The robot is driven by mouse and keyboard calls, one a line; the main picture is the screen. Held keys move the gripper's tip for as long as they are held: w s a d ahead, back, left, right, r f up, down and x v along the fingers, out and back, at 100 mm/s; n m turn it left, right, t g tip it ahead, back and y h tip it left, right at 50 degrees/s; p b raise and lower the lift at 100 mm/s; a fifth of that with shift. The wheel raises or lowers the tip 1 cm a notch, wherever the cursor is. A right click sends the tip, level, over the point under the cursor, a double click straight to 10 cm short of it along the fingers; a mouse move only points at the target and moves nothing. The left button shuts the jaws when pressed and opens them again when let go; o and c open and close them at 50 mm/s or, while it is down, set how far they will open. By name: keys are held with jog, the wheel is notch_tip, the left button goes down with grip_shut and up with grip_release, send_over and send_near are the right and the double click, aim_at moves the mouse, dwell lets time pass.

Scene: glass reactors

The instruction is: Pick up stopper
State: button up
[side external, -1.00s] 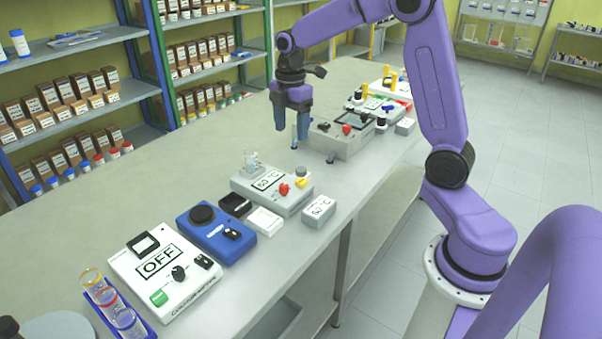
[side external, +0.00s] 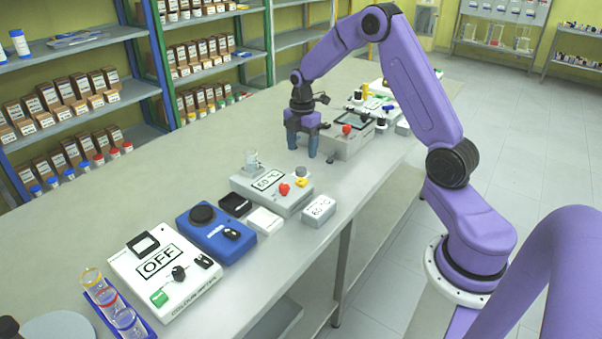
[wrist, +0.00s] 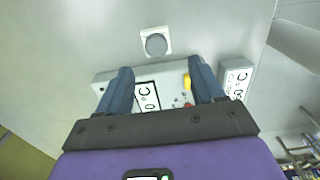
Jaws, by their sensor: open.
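A grey round piece, which looks like the stopper (wrist: 156,45), sits on a small white square base (wrist: 168,34) in the upper middle of the wrist view. In the side view, a small grey round piece that seems to be the same stopper (side external: 302,172) shows at the far end of the grey 60 °C device. My gripper (side external: 302,148) is open and points down, apart from the stopper and appearing just above it in the side view. In the wrist view, my gripper (wrist: 159,68) has its blue fingers apart with nothing between them, and the stopper shows beyond their tips.
A small labelled box (side external: 318,211) stands near the table's front edge. Another grey instrument (side external: 346,141) is close behind my gripper.

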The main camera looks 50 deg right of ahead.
aim_at(301, 169)
jog(key=shift+w+d+f, duration=0.1)
jog(key=shift+w+f, duration=0.05)
jog(key=shift+f, duration=1.7)
jog(key=shift+w+f, duration=0.1)
jog(key=shift+f, duration=1.75)
jog(key=c, duration=1.2)
jog(key=shift+r, duration=0.1)
